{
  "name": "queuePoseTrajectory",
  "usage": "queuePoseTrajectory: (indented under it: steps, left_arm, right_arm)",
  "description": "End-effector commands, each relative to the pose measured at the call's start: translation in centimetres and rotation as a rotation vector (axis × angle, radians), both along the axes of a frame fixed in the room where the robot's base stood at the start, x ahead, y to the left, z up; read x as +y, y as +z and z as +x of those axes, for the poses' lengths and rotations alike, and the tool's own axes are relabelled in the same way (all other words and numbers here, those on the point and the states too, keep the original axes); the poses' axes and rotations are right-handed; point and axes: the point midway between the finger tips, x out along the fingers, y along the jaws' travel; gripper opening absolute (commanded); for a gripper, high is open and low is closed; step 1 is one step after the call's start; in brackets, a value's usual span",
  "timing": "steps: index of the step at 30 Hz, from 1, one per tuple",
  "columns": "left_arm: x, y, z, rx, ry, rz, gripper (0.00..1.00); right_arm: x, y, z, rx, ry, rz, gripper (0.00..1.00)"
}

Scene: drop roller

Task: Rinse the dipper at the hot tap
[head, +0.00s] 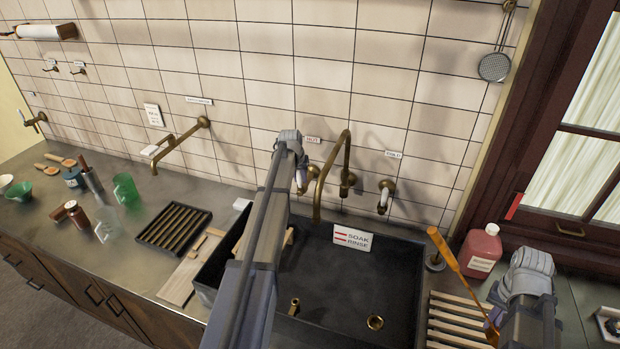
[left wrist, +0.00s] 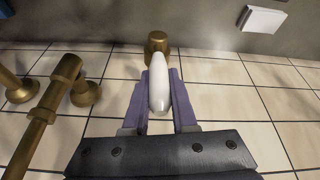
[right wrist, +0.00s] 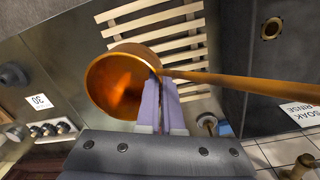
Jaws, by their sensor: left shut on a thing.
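My left gripper (left wrist: 159,85) is shut on the white lever (left wrist: 158,90) of the hot tap, with a finger on each side. In the head view my left arm hides most of that tap; a brass part of it (head: 313,199) shows beside the gripper. The brass spout (head: 347,160) arches over the dark sink (head: 340,290); no water shows. My right gripper (right wrist: 162,108) is shut on the copper dipper (right wrist: 125,85) where handle meets bowl. The dipper is above the slatted rack at the right. Its handle (head: 443,250) shows in the head view; its bowl is mostly hidden there.
A cold tap (head: 385,196) is on the wall at the right. A soak/rinse sign (head: 352,237) stands at the sink. A pink bottle (head: 482,250) stands behind the slatted rack (head: 455,318). Glassware and a dark ribbed tray (head: 173,228) occupy the left counter.

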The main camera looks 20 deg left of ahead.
Motion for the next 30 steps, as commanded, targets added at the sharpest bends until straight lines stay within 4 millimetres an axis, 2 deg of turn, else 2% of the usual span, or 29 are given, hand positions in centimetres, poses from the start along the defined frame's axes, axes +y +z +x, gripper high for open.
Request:
queuePoseTrajectory:
  steps: [9,20,21,29,30]
  left_arm:
    - [1.5,-0.4,-0.1,-0.012,0.003,-0.231,0.00]
    - [1.5,-0.3,-0.2,-0.014,-0.001,-0.263,0.00]
    - [1.5,-0.3,-0.2,-0.014,-0.001,-0.263,0.26]
    - [1.5,-0.3,-0.1,-0.014,0.000,-0.261,0.56]
    - [1.5,-0.3,-0.1,-0.014,0.000,-0.261,0.56]
  right_arm:
    - [0.0,-0.9,0.0,0.000,0.000,0.000,0.00]
    - [0.0,-0.9,0.0,0.000,0.000,0.000,0.00]
    - [0.0,-0.9,0.0,0.000,0.000,0.000,0.00]
    - [0.0,-0.9,0.0,0.000,0.000,0.000,0.00]
    - [0.0,-0.9,0.0,0.000,0.000,0.000,0.00]
